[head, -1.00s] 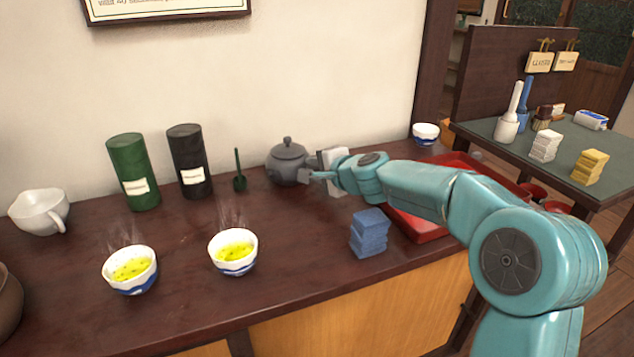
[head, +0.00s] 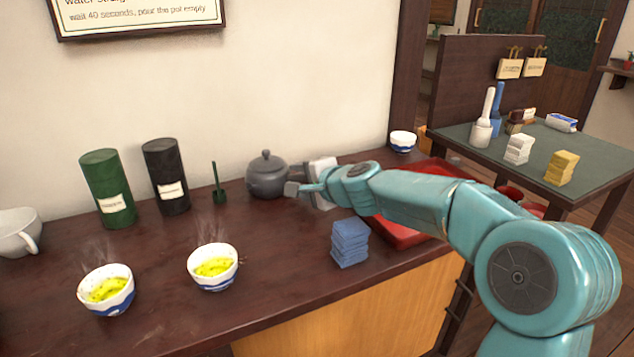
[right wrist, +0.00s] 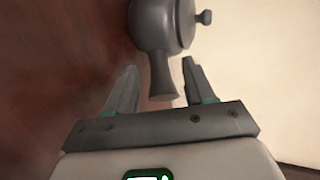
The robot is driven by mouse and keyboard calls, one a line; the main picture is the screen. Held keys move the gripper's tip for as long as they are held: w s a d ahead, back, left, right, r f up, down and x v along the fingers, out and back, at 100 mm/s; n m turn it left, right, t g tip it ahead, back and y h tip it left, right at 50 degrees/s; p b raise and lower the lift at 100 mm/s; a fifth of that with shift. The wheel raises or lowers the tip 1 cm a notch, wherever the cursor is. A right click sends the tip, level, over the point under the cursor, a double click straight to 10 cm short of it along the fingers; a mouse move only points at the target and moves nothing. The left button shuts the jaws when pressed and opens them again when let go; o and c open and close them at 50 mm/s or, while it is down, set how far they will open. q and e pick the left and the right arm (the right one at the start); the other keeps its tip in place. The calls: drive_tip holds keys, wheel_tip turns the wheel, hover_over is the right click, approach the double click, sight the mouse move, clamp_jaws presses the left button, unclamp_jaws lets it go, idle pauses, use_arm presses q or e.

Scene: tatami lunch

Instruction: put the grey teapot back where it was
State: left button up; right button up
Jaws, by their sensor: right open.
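The grey teapot (head: 266,177) stands upright on the dark counter near the wall, lid on. My right gripper (head: 296,188) is at its right side, open. In the right wrist view, the teapot (right wrist: 158,25) is just ahead, and its stubby side handle (right wrist: 161,78) reaches down between the two spread fingers of my right gripper (right wrist: 159,67). I see a gap on each side of the handle. My left gripper is not in view.
Left of the teapot are a green scoop (head: 219,185), a black canister (head: 166,178) and a green canister (head: 107,190). Two steaming tea bowls (head: 213,268) and blue cloths (head: 350,243) are in front. A red tray (head: 400,236) lies right.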

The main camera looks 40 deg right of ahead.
drive_tip(key=v, duration=0.8)
drive_tip(key=shift+s+r+p, duration=0.15)
drive_tip(key=shift+s+p, duration=0.2)
drive_tip(key=shift+p, duration=0.05)
drive_tip(key=shift+r, duration=0.1)
